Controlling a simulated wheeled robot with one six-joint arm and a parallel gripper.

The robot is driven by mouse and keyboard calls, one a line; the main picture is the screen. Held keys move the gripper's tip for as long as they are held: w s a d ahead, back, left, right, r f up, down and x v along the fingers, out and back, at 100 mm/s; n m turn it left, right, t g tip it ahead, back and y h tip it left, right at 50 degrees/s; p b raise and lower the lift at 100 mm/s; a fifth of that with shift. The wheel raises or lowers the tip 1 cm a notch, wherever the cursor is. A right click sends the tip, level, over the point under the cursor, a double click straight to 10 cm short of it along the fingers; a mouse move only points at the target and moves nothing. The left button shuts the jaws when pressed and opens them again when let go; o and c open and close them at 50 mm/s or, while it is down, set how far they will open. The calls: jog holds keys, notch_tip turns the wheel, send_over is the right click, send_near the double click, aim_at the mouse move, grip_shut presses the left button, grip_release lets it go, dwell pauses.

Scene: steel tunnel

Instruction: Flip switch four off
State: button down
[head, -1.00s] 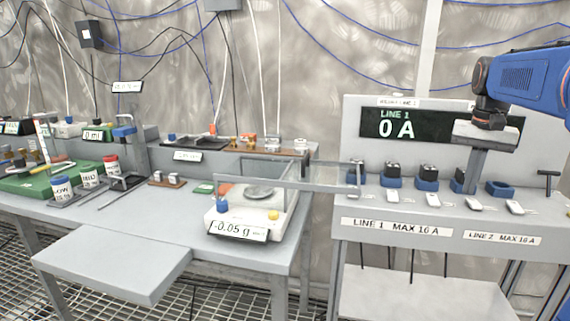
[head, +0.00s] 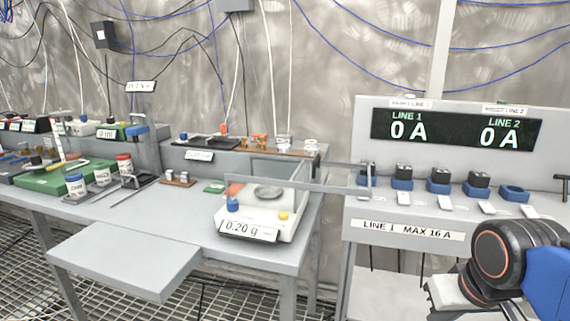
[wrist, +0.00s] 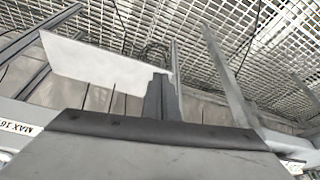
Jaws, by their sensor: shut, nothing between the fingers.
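On the right bench, small white switches stand in a row in front of blue sockets: one (head: 404,198), another (head: 445,202), a third (head: 487,207) and one at the right (head: 527,210). Their numbers and on/off positions are too small to read. My gripper (wrist: 160,85) is shut and empty in the wrist view, with floor grating and bench legs beyond it. In the head view only its pale body shows at lower right, in front of and below the bench's front edge, apart from the switches; the fingertips are not clear there.
The display (head: 455,131) reads 0 A for LINE 1 and LINE 2. Dark plugs sit in several blue sockets; the rightmost socket (head: 514,193) is empty. A black T-handle stands at far right.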

jog(key=shift+s+a+f, duration=0.2)
jog(key=shift+s+f, duration=0.2)
jog(key=shift+f, duration=0.15)
jog(key=shift+s+a+f, duration=0.15)
jog(key=shift+s+f, duration=0.2)
jog(key=shift+f, duration=0.15)
notch_tip(320, 180, up, 29)
jog(key=m+g, duration=0.3)
jog(key=g, duration=0.1)
send_over(485, 204)
jog(key=shift+f, duration=0.1)
notch_tip(485, 204, down, 14)
jog(key=shift+w+r, duration=0.1)
